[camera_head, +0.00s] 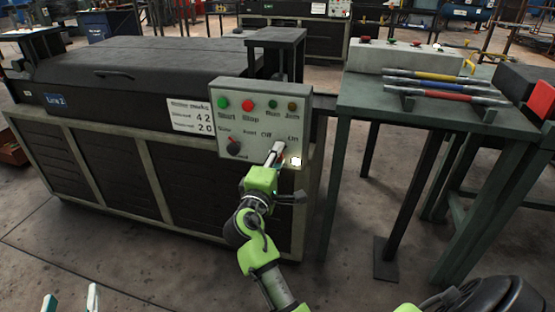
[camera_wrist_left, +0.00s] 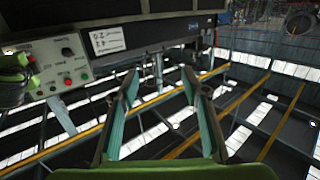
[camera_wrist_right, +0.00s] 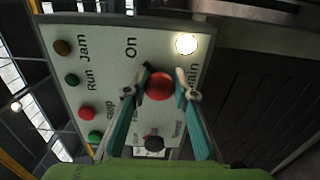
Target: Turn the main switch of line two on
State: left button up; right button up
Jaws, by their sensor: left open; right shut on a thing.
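The grey control panel (camera_head: 262,128) stands at the right front corner of the machine with the blue "Line 2" sign (camera_head: 68,100). My right gripper (camera_head: 275,156) is at the panel's lower right. In the right wrist view, my right gripper (camera_wrist_right: 160,88) is shut on the red main switch knob (camera_wrist_right: 158,86), one fingertip on each side. "On" is printed beside it. The "Main" lamp (camera_wrist_right: 186,43) glows white, also in the head view (camera_head: 295,161). The knob's exact angle is hard to read. My left gripper (camera_head: 72,302) is open and empty, low at the left.
The panel also carries a green button (camera_head: 223,104), a red button (camera_head: 248,105), two small lamps and a black speed knob (camera_head: 233,146). A green table (camera_head: 440,95) with coloured bars stands to the right. The floor in front is clear.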

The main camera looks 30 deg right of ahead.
pick_arm(q)
jog(key=shift+r+t, duration=0.3)
jog(key=shift+r, duration=0.15)
pick_arm(e)
jog(key=o, duration=1.1)
pick_arm(q)
jog(key=shift+d, duration=0.1)
